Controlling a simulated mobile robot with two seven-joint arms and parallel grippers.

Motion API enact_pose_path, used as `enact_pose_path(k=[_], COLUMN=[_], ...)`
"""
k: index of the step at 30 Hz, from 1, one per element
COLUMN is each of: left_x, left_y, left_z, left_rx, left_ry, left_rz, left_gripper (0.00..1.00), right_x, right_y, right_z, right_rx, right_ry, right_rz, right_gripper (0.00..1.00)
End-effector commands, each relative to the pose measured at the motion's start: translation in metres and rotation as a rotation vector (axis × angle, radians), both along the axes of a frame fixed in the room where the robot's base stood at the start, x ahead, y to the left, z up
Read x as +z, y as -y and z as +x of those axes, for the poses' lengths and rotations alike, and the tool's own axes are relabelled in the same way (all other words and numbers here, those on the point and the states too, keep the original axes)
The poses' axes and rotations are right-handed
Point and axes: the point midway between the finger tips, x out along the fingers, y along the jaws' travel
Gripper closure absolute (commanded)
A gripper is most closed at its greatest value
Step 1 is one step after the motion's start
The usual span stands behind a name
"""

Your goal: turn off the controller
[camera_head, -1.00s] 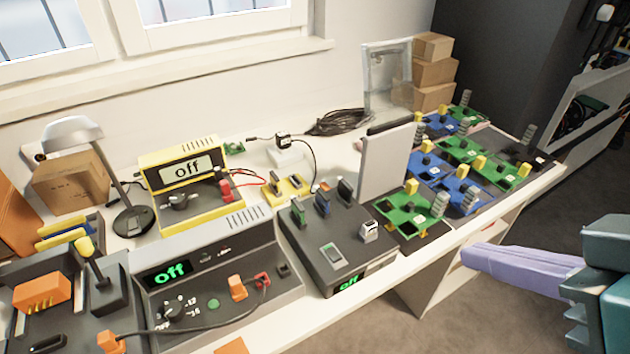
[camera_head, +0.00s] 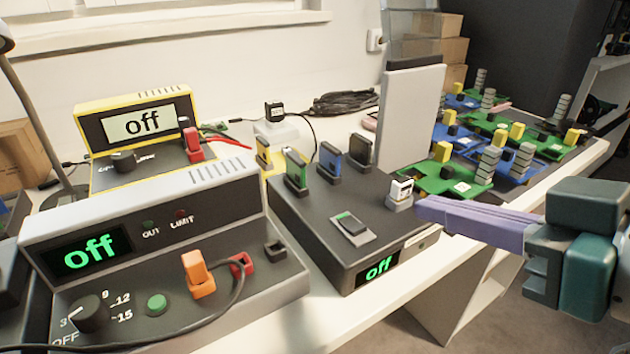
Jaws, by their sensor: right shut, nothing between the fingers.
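The controller seems to be the dark box (camera_head: 318,235) in the middle of the bench. Its front display (camera_head: 379,268) reads "off" in green. A rocker switch (camera_head: 350,224) sits on its top, on a grey plate. Several coloured modules stand upright along its back edge, and a white module (camera_head: 400,192) stands at its right corner. My right gripper (camera_head: 422,211) comes in from the right with its purple fingers shut and empty. Its tips are beside the white module, right of the switch; I cannot tell if they touch. My left gripper is not in view.
A grey power supply (camera_head: 165,222) showing "off" stands at the left, and a yellow meter (camera_head: 137,127) also showing "off" stands behind it. A tall grey panel (camera_head: 409,115) rises behind the box. Green and blue circuit boards (camera_head: 455,180) cover the right of the bench.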

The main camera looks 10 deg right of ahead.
Motion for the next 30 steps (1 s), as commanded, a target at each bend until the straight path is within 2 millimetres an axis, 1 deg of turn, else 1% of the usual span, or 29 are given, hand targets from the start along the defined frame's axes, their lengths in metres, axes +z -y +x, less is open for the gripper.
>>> enact_pose_path(k=[9,13,17,28,30], left_x=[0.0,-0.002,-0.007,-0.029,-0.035], left_y=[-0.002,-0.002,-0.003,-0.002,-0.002], left_z=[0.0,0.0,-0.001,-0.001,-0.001], left_rx=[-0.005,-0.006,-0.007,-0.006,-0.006], left_ry=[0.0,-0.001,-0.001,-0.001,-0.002], left_rz=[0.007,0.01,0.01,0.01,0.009], left_gripper=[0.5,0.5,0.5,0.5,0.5], right_x=[0.0,-0.003,-0.009,-0.038,-0.053], right_y=[0.0,-0.002,-0.008,-0.032,-0.032], right_z=[0.0,0.007,0.022,0.09,0.087], right_rx=[0.0,-0.001,-0.001,-0.001,0.0], right_ry=[0.0,0.001,0.003,0.002,-0.006], right_rz=[0.0,0.001,0.001,0.0,-0.001], right_gripper=[1.0,1.0,1.0,1.0,1.0])
